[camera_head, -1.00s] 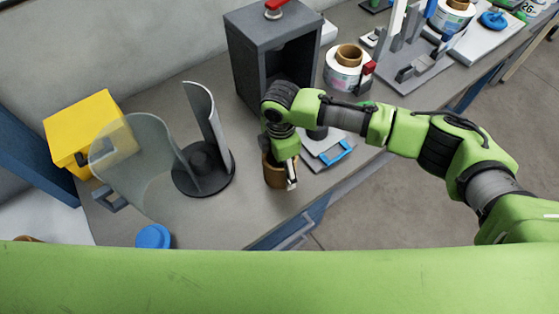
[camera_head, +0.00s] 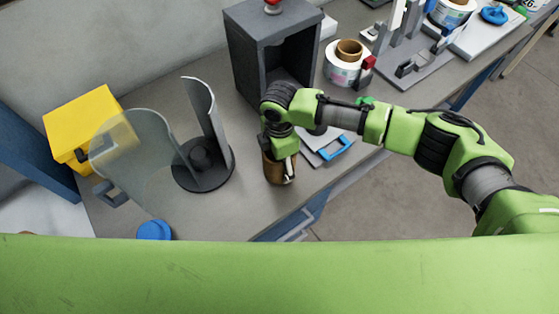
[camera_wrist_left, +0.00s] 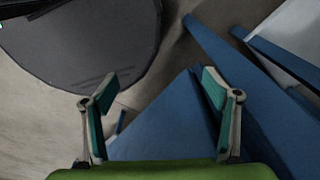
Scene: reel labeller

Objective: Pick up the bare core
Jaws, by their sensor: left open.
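The bare core, a brown tube (camera_head: 271,171), stands on the grey bench near its front edge in the head view. My right gripper (camera_head: 284,172) points down at the core, with a finger overlapping the tube. The arm and gripper cover the core's upper part, so I cannot tell whether the fingers are shut on it. My left gripper (camera_wrist_left: 158,88) is open and empty in the left wrist view, apart from the core. It is not seen in the head view.
Left of the core is a dark round stand (camera_head: 205,180) with a curved upright and a clear curved shield (camera_head: 130,155). A dark open box (camera_head: 260,60), a label reel (camera_head: 345,72) and a grey and blue tray (camera_head: 328,150) lie behind. A blue cap (camera_head: 154,230) and yellow box (camera_head: 80,122) are left.

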